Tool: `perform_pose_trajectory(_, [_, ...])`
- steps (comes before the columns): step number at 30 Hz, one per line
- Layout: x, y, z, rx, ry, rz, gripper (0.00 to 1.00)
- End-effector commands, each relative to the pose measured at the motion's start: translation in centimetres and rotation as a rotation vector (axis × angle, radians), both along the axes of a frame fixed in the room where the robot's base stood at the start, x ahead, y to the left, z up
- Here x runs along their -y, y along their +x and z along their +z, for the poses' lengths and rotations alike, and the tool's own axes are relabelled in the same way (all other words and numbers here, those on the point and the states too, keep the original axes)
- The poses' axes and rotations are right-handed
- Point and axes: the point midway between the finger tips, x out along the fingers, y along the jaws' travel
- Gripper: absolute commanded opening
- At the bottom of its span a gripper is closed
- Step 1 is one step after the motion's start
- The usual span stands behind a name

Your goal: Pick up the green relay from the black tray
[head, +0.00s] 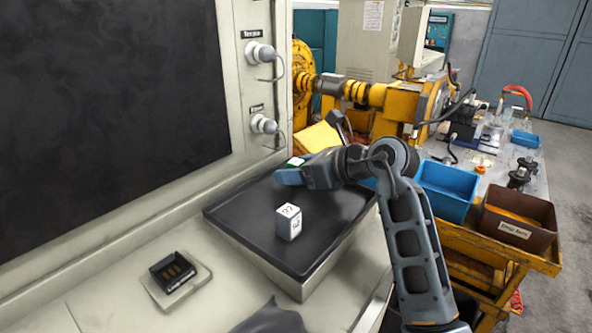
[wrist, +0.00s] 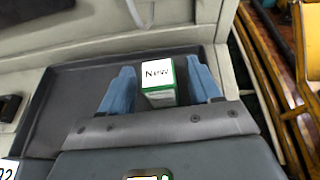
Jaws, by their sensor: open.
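The green relay (wrist: 159,82) stands in the black tray (wrist: 60,100), with a white top label reading "New" and green edges. In the wrist view it sits between the two blue fingers of my open gripper (wrist: 161,88), with a gap visible on the right and a narrower one on the left. In the head view only a small green-and-white part of the relay (head: 295,161) shows behind my gripper (head: 288,177), at the back of the black tray (head: 245,222). Its lower part is hidden there.
A white relay (head: 288,221) with a number label stands in the tray's middle. A black socket (head: 174,272) on a light plate lies left of the tray. A panel wall with two knobs (head: 262,53) rises behind. A blue bin (head: 446,188) and brown bin (head: 516,222) are at right.

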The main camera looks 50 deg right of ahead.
Motion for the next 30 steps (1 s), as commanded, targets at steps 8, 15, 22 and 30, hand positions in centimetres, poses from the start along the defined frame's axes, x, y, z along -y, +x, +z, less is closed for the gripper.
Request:
perform_pose_trajectory(8, [0.01,0.06,-0.04,0.0,0.0,-0.001,0.57])
perform_pose_trajectory(15, [0.02,0.04,-0.03,0.0,0.0,-0.001,0.34])
perform_pose_trajectory(22, [0.02,0.04,-0.04,0.0,0.0,-0.001,0.12])
perform_pose_trajectory(30, [0.03,0.05,0.0,0.001,0.0,-0.001,0.07])
